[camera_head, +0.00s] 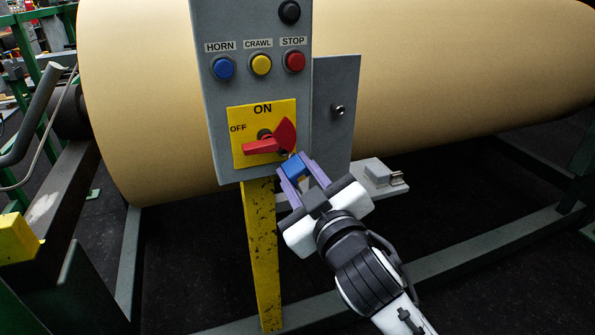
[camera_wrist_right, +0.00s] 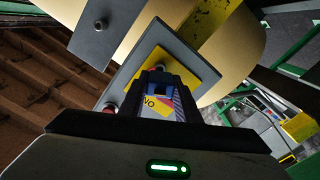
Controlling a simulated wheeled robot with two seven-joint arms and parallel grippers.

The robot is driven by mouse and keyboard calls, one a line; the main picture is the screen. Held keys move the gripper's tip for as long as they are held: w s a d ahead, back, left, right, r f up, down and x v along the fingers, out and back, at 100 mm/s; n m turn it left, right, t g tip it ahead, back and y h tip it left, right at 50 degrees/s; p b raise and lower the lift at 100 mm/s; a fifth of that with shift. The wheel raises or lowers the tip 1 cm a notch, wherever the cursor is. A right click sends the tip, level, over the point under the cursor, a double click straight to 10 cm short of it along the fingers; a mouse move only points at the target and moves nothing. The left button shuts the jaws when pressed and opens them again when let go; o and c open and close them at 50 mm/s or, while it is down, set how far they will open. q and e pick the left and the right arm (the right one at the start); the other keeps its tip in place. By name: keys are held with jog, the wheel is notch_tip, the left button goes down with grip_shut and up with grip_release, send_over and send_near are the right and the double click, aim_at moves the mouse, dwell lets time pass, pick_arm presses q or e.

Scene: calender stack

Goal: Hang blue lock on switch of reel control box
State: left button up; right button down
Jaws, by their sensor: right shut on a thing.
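The grey reel control box (camera_head: 222,120) stands upright with its switch panel in the lower part. The red switch (camera_head: 262,146) sits on a yellow plate (camera_head: 245,112) marked ON and OFF, with its handle pointing left towards the lower OFF side. My right gripper (camera_head: 294,168) is shut on the blue lock (camera_head: 296,165), just below and right of the switch. The lock's shackle is close to the switch's lower right edge; I cannot tell whether it touches or passes through. In the right wrist view the blue lock (camera_wrist_right: 162,91) sits between the fingers. My left gripper is not in view.
Blue, yellow and red buttons (camera_head: 261,64) and a black knob (camera_head: 289,12) are above the switch. A grey side plate (camera_head: 335,110) and a small ledge (camera_head: 378,174) are right of the box. A yellow post (camera_head: 262,245) stands below. A large tan roll (camera_head: 430,80) is behind.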

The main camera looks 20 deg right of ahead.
aim_at(303, 180)
jog(key=shift+w, duration=1.6)
jog(key=c, duration=1.1)
grip_release()
jog(key=shift+p, duration=0.3)
jog(key=shift+s, duration=1.2)
jog(key=shift+s+p, duration=0.45)
jog(key=shift+s, duration=1.85)
